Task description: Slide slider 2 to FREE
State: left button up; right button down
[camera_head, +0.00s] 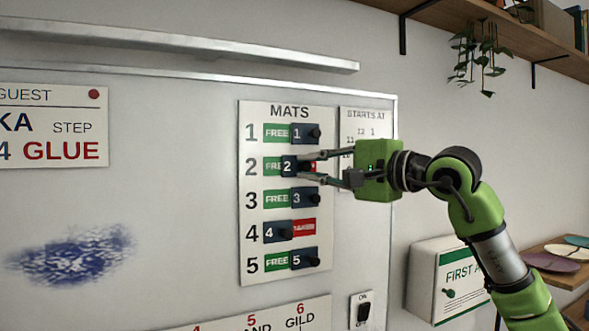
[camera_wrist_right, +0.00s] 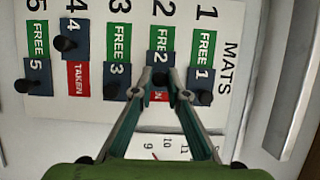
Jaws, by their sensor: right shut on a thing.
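The MATS board (camera_head: 250,263) hangs on the whiteboard with five numbered rows. Slider 2 (camera_head: 287,167) is a dark block in row 2, part-way along its track. It covers the end of the green FREE label, and a strip of red shows to its right. My right gripper (camera_head: 304,167) is shut on the knob of slider 2, coming from the right. In the right wrist view the fingertips (camera_wrist_right: 162,80) close around the knob, and slider 2 (camera_wrist_right: 159,58) shows just beyond them. My left gripper is not in view.
Sliders 1 (camera_head: 303,133), 3 (camera_head: 303,198) and 5 (camera_head: 303,259) sit at the right, showing FREE. Slider 4 (camera_head: 275,232) sits at the left, showing red TAKEN. A STARTS AT sheet (camera_head: 363,114) is right of the board, and a first-aid box (camera_head: 440,280) is below my arm.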

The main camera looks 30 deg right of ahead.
jog(key=shift+d+f, duration=0.1)
jog(key=shift+d, duration=1.15)
jog(key=shift+a, duration=0.15)
jog(key=c, duration=2)
grip_release()
jog(key=shift+s+d, duration=0.15)
jog(key=shift+d, duration=0.2)
jog(key=shift+s+a, duration=0.1)
